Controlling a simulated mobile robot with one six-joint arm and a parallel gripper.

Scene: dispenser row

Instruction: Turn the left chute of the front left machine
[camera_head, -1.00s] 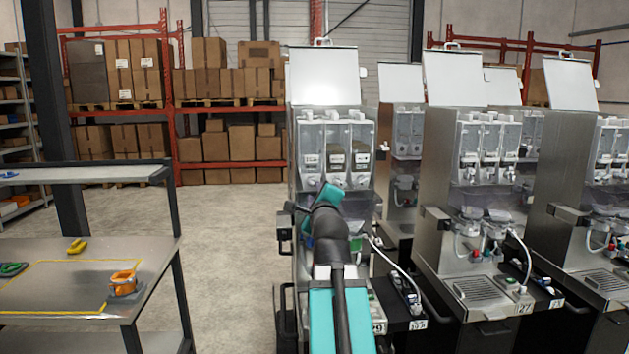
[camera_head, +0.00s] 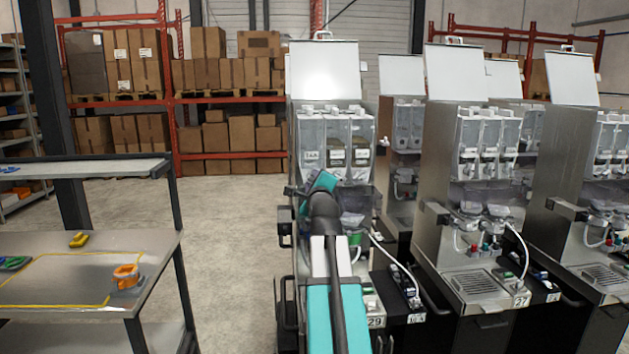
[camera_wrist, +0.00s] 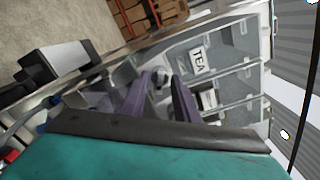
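The front left machine (camera_head: 325,78) stands ahead with its lid raised and several clear canisters in a row. The left canister (camera_head: 311,134) carries a TEA label, which also shows in the wrist view (camera_wrist: 198,61). My gripper (camera_wrist: 164,82) reaches to the front of this canister. Its two dark purple fingers are apart, with a small pale rounded part, seemingly the left chute (camera_wrist: 161,77), showing in the gap. I cannot tell whether the fingers touch it. In the head view my arm hides the chute and most of the gripper.
More machines (camera_head: 468,140) stand close on the right. A metal worktable (camera_head: 150,240) with an orange item (camera_head: 126,275) and a yellow item (camera_head: 79,240) is at left. Open floor lies between table and machine. Shelves with boxes (camera_head: 230,140) are at the back.

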